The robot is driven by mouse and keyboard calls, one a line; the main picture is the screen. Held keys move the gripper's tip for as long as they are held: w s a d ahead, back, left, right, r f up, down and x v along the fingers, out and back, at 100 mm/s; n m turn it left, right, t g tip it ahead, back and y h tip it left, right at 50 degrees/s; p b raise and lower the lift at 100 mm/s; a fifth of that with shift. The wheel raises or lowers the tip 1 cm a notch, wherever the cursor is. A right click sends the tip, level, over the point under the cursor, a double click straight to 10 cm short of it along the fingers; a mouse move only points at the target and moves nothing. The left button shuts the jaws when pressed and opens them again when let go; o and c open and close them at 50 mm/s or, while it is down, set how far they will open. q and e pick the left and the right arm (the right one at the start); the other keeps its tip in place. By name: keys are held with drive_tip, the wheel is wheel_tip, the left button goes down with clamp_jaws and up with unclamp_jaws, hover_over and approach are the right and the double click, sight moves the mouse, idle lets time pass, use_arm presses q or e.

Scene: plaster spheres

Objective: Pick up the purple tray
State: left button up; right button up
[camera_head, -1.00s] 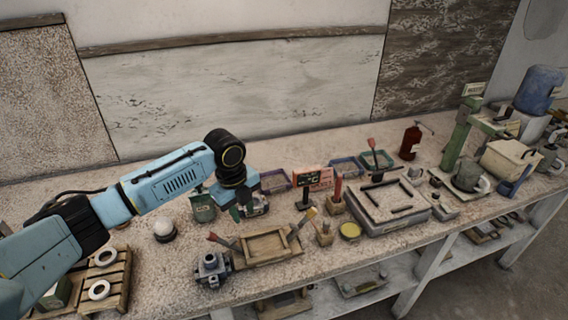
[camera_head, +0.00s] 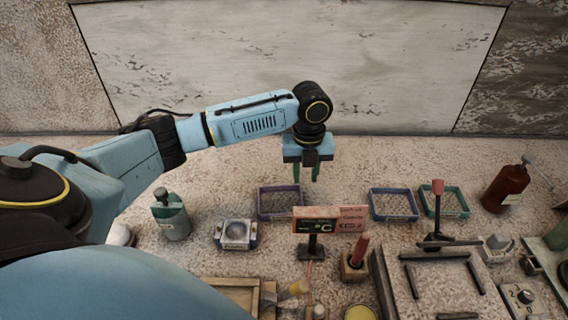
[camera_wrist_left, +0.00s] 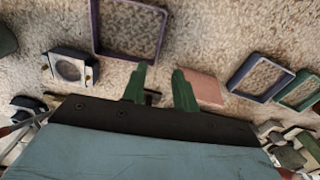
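The purple tray (camera_head: 280,215) is a shallow, empty rectangular frame lying on the speckled bench near the wall. It also shows at the top of the left wrist view (camera_wrist_left: 95,28). My left gripper (camera_head: 306,178) points down above the bench, close to the tray's right end in the head view, and seems higher than its rim. In the left wrist view its two green fingers (camera_wrist_left: 160,88) are apart with nothing between them, and the tray lies beyond the tips. No contact with the tray shows. My right gripper is in neither view.
A blue tray (camera_head: 393,214) and a green tray (camera_head: 443,213) lie to the right. A red-and-black sign (camera_head: 328,219) stands in front of the purple tray. A green bottle (camera_head: 171,218) and a small grey device (camera_head: 236,234) are left. A brown bottle (camera_head: 506,187) stands right.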

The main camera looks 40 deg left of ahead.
sight(281, 202)
use_arm(q)
wheel_tip(281, 202, down, 4)
drive_tip(key=shift+w+r, duration=0.1)
drive_tip(key=shift+a+f+b, duration=0.15)
drive_tip(key=shift+f+b, duration=0.05)
drive_tip(key=shift+f, duration=1.2)
drive_tip(key=shift+a+f+b, duration=0.1)
drive_tip(key=shift+f+b, duration=0.1)
drive_tip(key=shift+f, duration=1.2)
clamp_jaws()
